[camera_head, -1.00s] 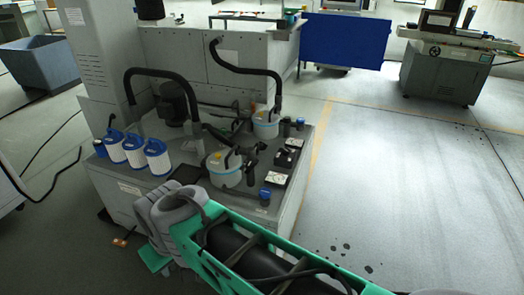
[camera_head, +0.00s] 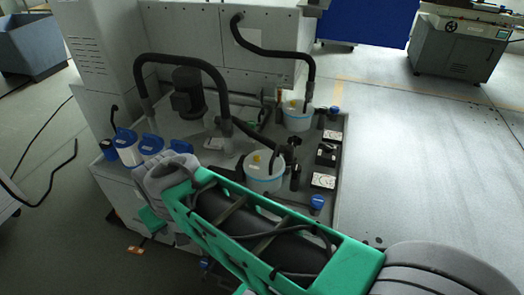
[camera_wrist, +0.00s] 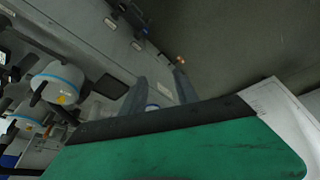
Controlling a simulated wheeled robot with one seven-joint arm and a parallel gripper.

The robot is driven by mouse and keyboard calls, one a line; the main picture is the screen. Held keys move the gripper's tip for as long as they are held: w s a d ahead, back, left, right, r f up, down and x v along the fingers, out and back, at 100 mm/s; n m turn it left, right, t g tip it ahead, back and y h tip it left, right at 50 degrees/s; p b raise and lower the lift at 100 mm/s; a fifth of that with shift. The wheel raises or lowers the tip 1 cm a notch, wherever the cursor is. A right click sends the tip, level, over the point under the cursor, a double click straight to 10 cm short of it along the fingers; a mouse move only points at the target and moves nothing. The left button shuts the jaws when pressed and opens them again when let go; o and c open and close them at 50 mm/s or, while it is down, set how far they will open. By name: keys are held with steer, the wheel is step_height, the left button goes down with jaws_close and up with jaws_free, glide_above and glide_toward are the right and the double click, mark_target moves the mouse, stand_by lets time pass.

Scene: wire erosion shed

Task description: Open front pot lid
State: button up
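The front pot (camera_head: 264,178) is white with a pale blue rim. Its lid (camera_head: 261,158) is on and carries a yellow piece; a black hose and handle rise beside it. A similar back pot (camera_head: 297,118) stands behind it on the machine's top. In the wrist view a pot (camera_wrist: 56,84), apparently the front one, is at left, with another (camera_wrist: 24,117) below it. My gripper (camera_wrist: 160,77) shows two grey fingers, spread apart and empty, well away from the pots. In the head view my arm hides the fingers.
Black hoses (camera_head: 222,90) arch over the top. The floor at right (camera_head: 430,190) is clear.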

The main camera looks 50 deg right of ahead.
mark_target(271, 165)
steer(key=w+d+f+m+t+h+b, duration=0.2)
steer(key=w+d+f+m+h+b, duration=0.3)
steer(key=d+f+b, duration=0.65)
steer(key=d+f+m+h+b, duration=0.1)
steer(key=d+h+b, duration=0.1)
steer(key=d, duration=0.5)
steer(key=d+f+m+h+b, duration=0.1)
steer(key=d+h+b, duration=0.1)
steer(key=d+b, duration=0.2)
steer(key=d+f+m+t+h+b, duration=0.1)
steer(key=d+f+m+h+b, duration=0.1)
steer(key=d, duration=0.8)
steer(key=shift+s+d+h+b, duration=0.15)
steer(key=shift+d+h+b, duration=0.2)
steer(key=shift+h+b, duration=0.35)
steer(key=s+d+h+b, duration=0.1)
steer(key=d, duration=0.1)
steer(key=s+d+r+h+b, duration=0.1)
steer(key=d, duration=0.1)
steer(key=s+d+m+h+b, duration=0.1)
steer(key=d, duration=0.1)
steer(key=shift+r+h, duration=0.2)
steer(key=shift+h, duration=0.1)
steer(key=shift+w+d+r, duration=0.1)
steer(key=shift+d+r, duration=0.05)
steer(key=shift+d, duration=0.15)
steer(key=x, duration=0.6)
steer(key=shift+w+d+b, duration=0.25)
steer(key=shift+b, duration=0.1)
steer(key=shift+c, duration=0.2)
